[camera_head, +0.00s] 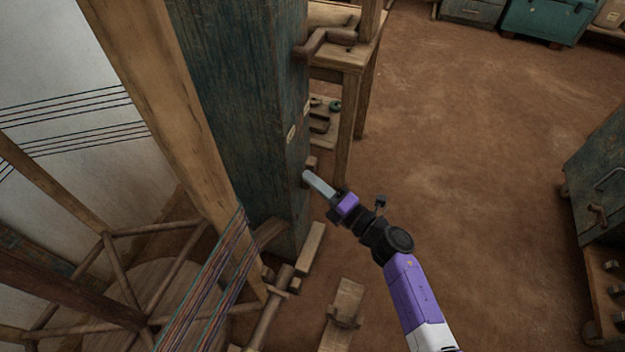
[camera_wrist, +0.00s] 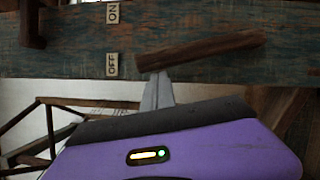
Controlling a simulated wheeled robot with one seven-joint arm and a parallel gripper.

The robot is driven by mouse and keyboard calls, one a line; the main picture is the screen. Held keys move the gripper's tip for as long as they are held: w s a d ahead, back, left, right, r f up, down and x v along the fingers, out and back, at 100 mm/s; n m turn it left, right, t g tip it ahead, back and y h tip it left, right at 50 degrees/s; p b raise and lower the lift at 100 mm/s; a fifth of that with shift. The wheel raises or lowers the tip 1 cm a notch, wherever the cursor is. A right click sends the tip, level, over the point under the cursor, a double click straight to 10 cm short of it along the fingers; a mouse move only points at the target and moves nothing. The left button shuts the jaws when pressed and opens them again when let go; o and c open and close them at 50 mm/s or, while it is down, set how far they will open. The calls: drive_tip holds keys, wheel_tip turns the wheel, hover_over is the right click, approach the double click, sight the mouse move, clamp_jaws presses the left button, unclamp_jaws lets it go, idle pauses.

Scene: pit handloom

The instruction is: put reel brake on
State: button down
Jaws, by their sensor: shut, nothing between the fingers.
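The reel brake appears to be the brown wooden lever (camera_wrist: 200,50) on the face of a worn blue-green post (camera_wrist: 230,15). In the wrist view its left end lies beside the OFF label (camera_wrist: 112,65); the ON label (camera_wrist: 113,13) is above that. In the head view only a small part of the lever (camera_head: 311,162) shows at the post's side. My gripper (camera_wrist: 158,90) is shut and empty, its tips just below the lever's left end; I cannot tell whether they touch. In the head view my gripper (camera_head: 309,177) is close against the post.
A wooden crank handle (camera_head: 325,42) juts from the post higher up. A wooden stand (camera_head: 352,90) is behind the post. A reel frame (camera_head: 150,235) and coloured threads (camera_head: 215,275) are at left. Open floor (camera_head: 480,150) lies to the right, with a cabinet (camera_head: 600,165) at the edge.

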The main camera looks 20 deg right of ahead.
drive_tip(key=w+d+r+m+g+p, duration=0.2)
drive_tip(key=w+d+m+p, duration=0.3)
drive_tip(key=w+d+p, duration=0.2)
drive_tip(key=shift+d+h+p, duration=0.2)
drive_tip(key=shift+h+p, duration=0.2)
drive_tip(key=shift+p, duration=0.45)
